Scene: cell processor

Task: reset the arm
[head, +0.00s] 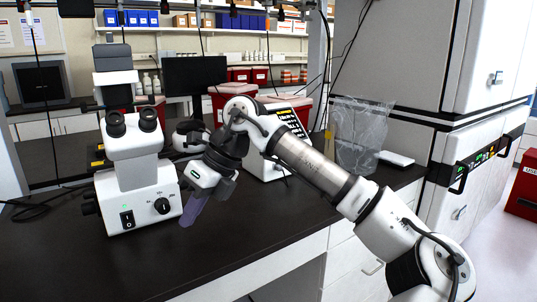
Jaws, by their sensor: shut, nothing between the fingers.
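My arm reaches in from the lower right of the head view, over the dark bench (250,245). My gripper (190,214) points down and to the left, just right of the white microscope's base. Its purplish fingers are together and hold nothing. Whether the fingertips touch the bench I cannot tell.
The white microscope (140,165) stands close left of my gripper. A tall white cabinet (400,60) stands at the right. The front bench top is clear.

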